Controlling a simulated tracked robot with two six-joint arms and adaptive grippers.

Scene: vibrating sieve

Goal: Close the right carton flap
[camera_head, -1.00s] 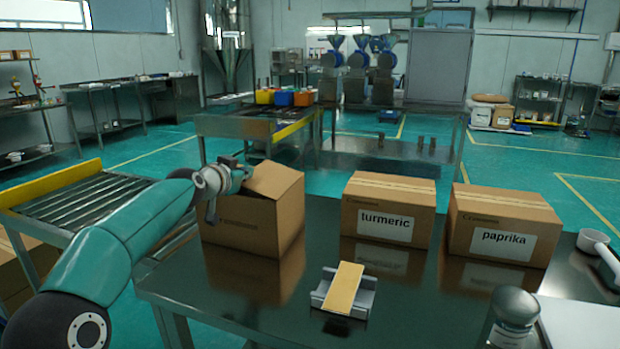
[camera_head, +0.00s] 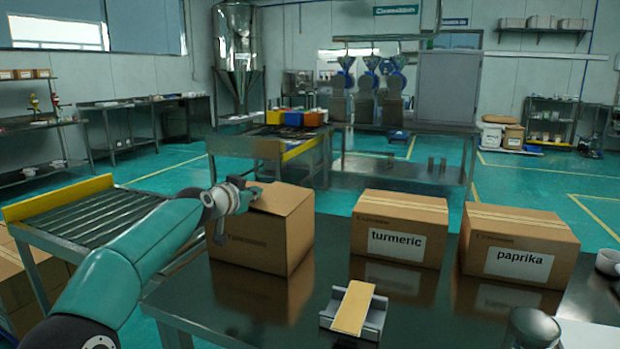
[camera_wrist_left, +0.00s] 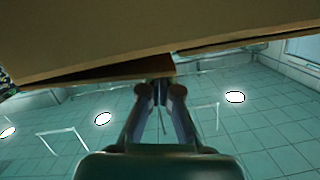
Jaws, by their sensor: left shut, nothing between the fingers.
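The open-topped-looking brown carton (camera_head: 262,242) stands at the left end of the dark table, and a flap (camera_head: 285,199) shows across its top. My left gripper (camera_head: 250,193) is at the carton's upper left edge, shut and with nothing between its fingers. In the left wrist view the shut fingertips (camera_wrist_left: 160,88) are right beside a brown cardboard edge (camera_wrist_left: 125,70), with a dark narrow gap along it. I cannot tell whether they touch it. The arm hides part of the carton's left side. My right gripper is not in view.
A turmeric box (camera_head: 399,228) and a paprika box (camera_head: 519,243) stand to the right on the table. A grey holder with a yellow strip (camera_head: 354,308) lies in front. A roller conveyor (camera_head: 100,222) is at left. The table between carton and holder is clear.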

